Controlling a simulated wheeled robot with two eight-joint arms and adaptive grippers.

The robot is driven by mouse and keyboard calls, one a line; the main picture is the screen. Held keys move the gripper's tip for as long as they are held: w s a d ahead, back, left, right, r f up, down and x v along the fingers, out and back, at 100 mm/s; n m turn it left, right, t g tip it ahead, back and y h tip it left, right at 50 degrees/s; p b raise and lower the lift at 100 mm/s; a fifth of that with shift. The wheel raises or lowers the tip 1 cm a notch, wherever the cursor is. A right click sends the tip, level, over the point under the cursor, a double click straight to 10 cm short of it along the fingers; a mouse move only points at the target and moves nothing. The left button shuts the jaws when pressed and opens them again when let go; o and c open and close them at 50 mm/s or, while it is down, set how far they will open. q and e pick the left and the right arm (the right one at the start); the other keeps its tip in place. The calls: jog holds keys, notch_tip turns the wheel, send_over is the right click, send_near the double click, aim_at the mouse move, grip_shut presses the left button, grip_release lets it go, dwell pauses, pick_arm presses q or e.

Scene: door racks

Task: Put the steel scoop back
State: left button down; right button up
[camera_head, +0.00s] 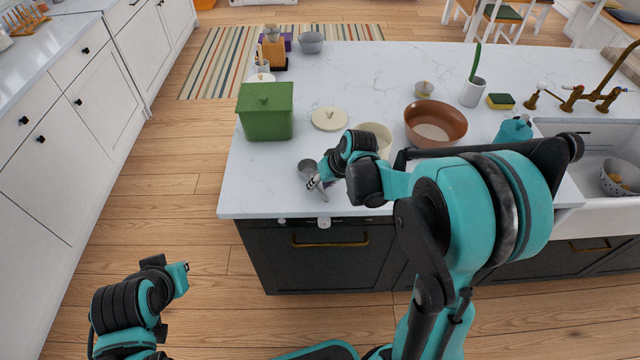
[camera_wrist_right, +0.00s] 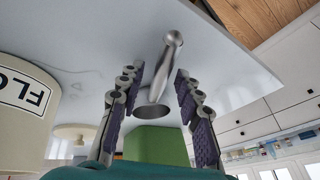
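The steel scoop (camera_head: 307,169) lies on the white countertop near its front edge, with its round bowl toward the green box and its handle toward the front. In the right wrist view the scoop's handle (camera_wrist_right: 168,65) shows between the fingers of my right gripper (camera_wrist_right: 155,105). Those fingers are spread, with gaps on both sides of the scoop. In the head view my right gripper (camera_head: 318,183) is low over the scoop and partly covers it. My left gripper (camera_head: 181,279) is away from the counter at lower left; its fingers are not clear.
A cream canister (camera_head: 376,134) with lettering (camera_wrist_right: 27,95) stands beside my right gripper, partly hidden by my arm. A cream lid (camera_head: 329,119), green lidded box (camera_head: 265,112) and brown bowl (camera_head: 436,124) stand on the counter (camera_head: 385,70). The sink is at right.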

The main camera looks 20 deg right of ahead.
jog(key=shift+r, duration=0.15)
jog(key=shift+s+r+p, duration=0.1)
jog(key=shift+r+p, duration=0.2)
jog(key=shift+r, duration=0.05)
jog(key=p+v, duration=0.3)
jog(key=v, duration=0.7)
jog(key=s+a+r+t+h, duration=0.1)
jog(key=s+r, duration=0.1)
jog(key=s, duration=0.5)
jog(key=s+a+r+t+h, duration=0.1)
jog(key=s+a+r, duration=0.1)
jog(key=s, duration=0.6)
jog(key=shift+s+m+t+h, duration=0.3)
jog(key=shift+m+t+h, duration=0.1)
jog(key=shift+f, duration=0.1)
notch_tip(320, 180, down, 5)
jog(key=b, duration=0.5)
jog(key=shift+f, duration=0.25)
